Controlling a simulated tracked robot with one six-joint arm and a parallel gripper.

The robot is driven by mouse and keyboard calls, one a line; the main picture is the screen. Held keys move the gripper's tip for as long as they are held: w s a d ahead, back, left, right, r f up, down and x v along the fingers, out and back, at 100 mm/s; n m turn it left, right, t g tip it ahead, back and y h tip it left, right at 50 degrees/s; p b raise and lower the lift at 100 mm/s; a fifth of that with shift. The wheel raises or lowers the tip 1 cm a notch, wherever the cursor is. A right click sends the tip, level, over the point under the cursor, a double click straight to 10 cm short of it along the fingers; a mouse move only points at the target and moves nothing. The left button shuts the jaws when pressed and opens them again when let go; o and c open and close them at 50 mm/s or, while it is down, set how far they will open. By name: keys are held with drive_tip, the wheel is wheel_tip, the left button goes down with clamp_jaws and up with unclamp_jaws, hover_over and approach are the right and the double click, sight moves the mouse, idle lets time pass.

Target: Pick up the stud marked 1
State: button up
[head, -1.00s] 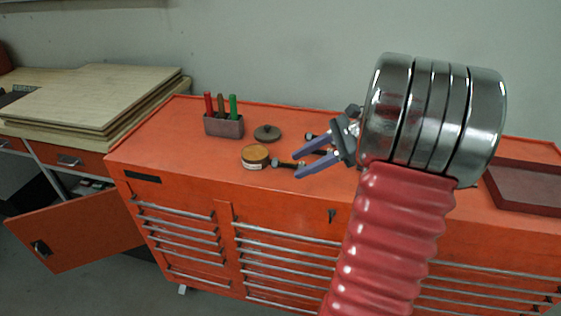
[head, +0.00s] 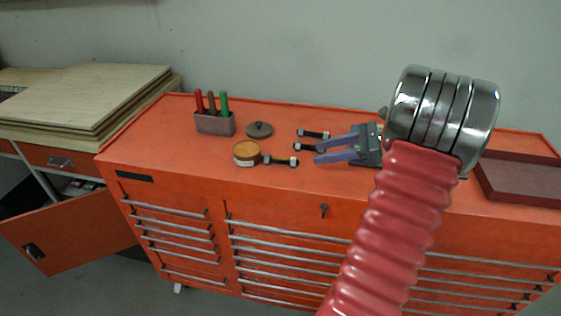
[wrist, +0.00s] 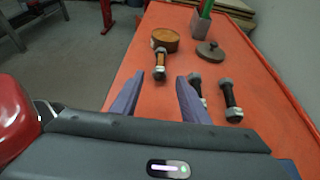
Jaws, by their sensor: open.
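Three dark studs with pale nuts lie on the orange cabinet top. The front stud (head: 281,161) lies beside the round wooden tin; in the wrist view this stud (wrist: 160,62) shows just beyond and between my fingertips. A middle stud (head: 306,147) is partly hidden by my gripper in the head view, and the same stud (wrist: 197,86) is partly behind a finger in the wrist view. A back stud (head: 313,134) lies farther back and also shows in the wrist view (wrist: 231,100). No number mark is readable. My gripper (head: 318,153) is open and empty, right of the front stud.
The wooden tin (head: 247,153), a dark lidded disc (head: 259,130) and a pen holder (head: 215,123) stand left of the studs. A dark red tray (head: 518,181) lies at the right. The cabinet's front edge is clear near the front stud.

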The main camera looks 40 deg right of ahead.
sight(286, 159)
drive_tip(key=x, duration=0.6)
drive_tip(key=shift+w+a+f, duration=0.2)
drive_tip(key=shift+w, duration=0.1)
drive_tip(key=shift+x, duration=2.6)
drive_tip(key=shift+d, duration=0.1)
clamp_jaws()
